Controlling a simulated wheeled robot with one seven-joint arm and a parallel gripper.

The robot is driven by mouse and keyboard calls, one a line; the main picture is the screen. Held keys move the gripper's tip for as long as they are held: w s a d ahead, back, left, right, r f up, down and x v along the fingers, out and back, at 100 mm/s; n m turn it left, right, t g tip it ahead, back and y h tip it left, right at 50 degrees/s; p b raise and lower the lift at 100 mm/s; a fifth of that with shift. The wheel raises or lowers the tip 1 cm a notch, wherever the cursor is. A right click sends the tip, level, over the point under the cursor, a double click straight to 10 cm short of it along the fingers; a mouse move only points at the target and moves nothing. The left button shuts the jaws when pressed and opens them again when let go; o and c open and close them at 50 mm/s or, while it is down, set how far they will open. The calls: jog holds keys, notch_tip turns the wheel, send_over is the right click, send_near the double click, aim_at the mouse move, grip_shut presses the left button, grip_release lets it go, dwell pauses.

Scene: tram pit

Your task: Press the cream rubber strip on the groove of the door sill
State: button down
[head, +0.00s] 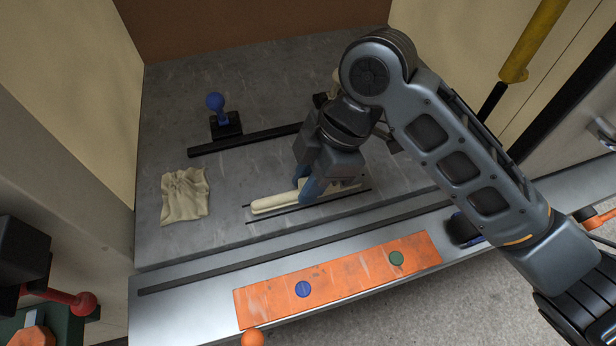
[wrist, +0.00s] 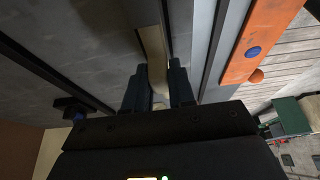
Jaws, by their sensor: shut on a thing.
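The cream rubber strip (head: 272,203) lies along the grey floor between two thin dark lines. My gripper (head: 306,190) reaches down over the strip's right part and is shut on it. In the wrist view, the strip (wrist: 154,48) runs away from between my two dark fingers (wrist: 159,80). The strip's right end is partly hidden by my gripper in the head view. The metal door sill (head: 165,308) runs across the front, with a long dark groove (head: 240,265) along it. The strip is apart from the groove, on its far side.
An orange plate (head: 340,281) with a blue and a green button lies on the sill. A crumpled cream cloth (head: 185,195) lies left of the strip. A black bar (head: 240,140) and a blue knob on a black base (head: 226,125) are behind. Walls close both sides.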

jog(key=shift+f+b, duration=0.3)
jog(key=shift+f, duration=0.1)
dwell(0.7)
dwell(0.4)
jog(key=c, duration=0.9)
grip_release()
jog(key=shift+o, duration=0.2)
jog(key=shift+r, duration=0.1)
jog(key=v, duration=0.7)
jog(key=shift+d+r, duration=0.15)
jog(key=shift+r, duration=0.15)
